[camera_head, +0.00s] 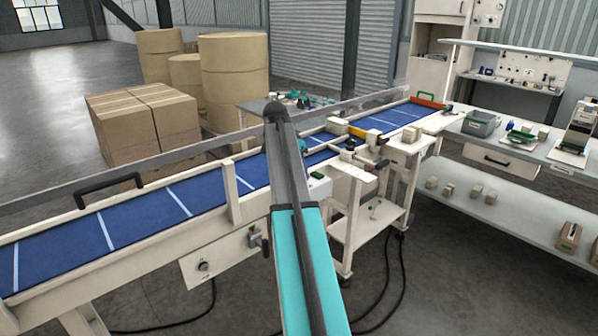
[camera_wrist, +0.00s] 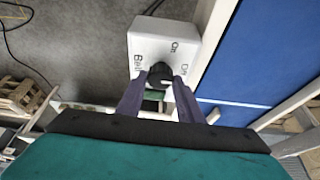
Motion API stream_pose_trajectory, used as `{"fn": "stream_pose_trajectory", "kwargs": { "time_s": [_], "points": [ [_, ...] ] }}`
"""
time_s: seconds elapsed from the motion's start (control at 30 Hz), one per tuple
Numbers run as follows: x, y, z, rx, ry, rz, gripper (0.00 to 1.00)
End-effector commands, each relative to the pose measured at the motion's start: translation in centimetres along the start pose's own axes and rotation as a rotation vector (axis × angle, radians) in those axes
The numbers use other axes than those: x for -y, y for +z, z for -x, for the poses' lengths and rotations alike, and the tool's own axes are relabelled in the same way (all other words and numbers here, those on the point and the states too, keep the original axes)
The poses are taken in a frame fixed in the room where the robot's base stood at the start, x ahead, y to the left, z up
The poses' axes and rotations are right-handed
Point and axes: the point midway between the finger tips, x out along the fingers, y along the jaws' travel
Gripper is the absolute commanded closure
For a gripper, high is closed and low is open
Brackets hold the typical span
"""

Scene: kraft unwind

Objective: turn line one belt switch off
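In the wrist view a white switch box (camera_wrist: 155,35) beside the blue belt carries the words Belt, Off and On. Its black knob (camera_wrist: 160,73) sits between the fingertips of my gripper (camera_wrist: 160,80). The two fingers stand apart on either side of the knob. I cannot tell whether they touch it or leave a small gap. The knob's exact pointing direction is unclear. In the head view my arm hides part of the conveyor's side, and a pale panel (camera_head: 225,262) with a round dial shows there; I cannot tell if it is the same box.
The blue conveyor belt (camera_head: 150,220) runs across the head view, with a guard rail and a black handle (camera_head: 108,190). Cartons (camera_head: 140,125) and large brown rolls (camera_head: 235,80) stand behind. A workbench (camera_head: 545,150) stands at right. Black cables (camera_head: 395,280) lie on the floor.

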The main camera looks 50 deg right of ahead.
Motion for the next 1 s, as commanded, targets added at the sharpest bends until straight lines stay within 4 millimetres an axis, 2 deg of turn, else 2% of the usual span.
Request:
{"fn": "stream_pose_trajectory", "kwargs": {
  "time_s": [0.03, 0.1, 0.57, 0.77, 1.0],
  "points": [
    [0.1, 0.1, 0.0, 0.0, -0.001, 0.0, 0.59],
    [0.1, 0.1, 0.1, 0.0, -0.001, 0.001, 0.49],
    [0.1, 0.1, 0.5, -0.001, -0.001, 0.002, 0.49],
    [0.1, 0.1, 2.0, -0.001, -0.002, 0.003, 0.49],
    [0.2, 0.1, 5.0, -0.002, -0.002, 0.003, 0.49]
  ]
}}
